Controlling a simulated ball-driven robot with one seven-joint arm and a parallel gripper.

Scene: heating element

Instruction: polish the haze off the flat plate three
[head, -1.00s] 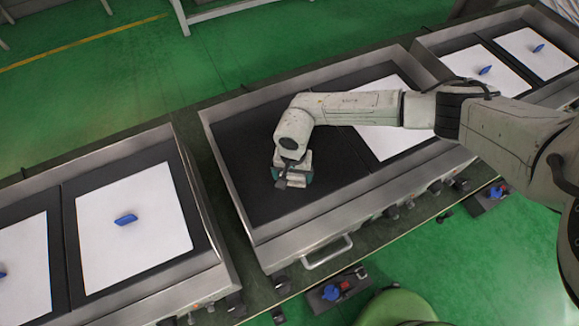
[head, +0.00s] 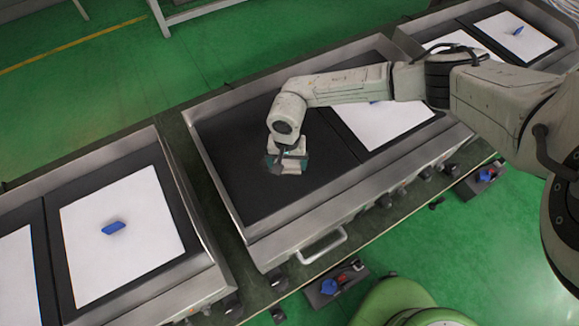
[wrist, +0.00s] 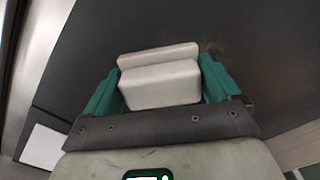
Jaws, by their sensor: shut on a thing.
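The flat dark plate (head: 235,190) lies in the left half of the middle metal tray. A dull grey haze patch shows faintly on it beside my gripper, and a faint smudge also shows in the wrist view (wrist: 214,47). My gripper (head: 287,162) points down over the middle of this plate. In the wrist view its teal fingers (wrist: 160,80) are shut on a white block-shaped pad (wrist: 162,84). The pad is at or very near the plate surface; I cannot tell whether it touches. Part of the plate is hidden under my gripper.
A white sheet (head: 390,125) covers the plate on the right, with a blue object (head: 376,101) partly behind my arm. The left tray (head: 185,265) holds white sheets, one with a blue object (head: 114,228). Metal rims, a front handle (head: 320,245) and knobs border the middle tray.

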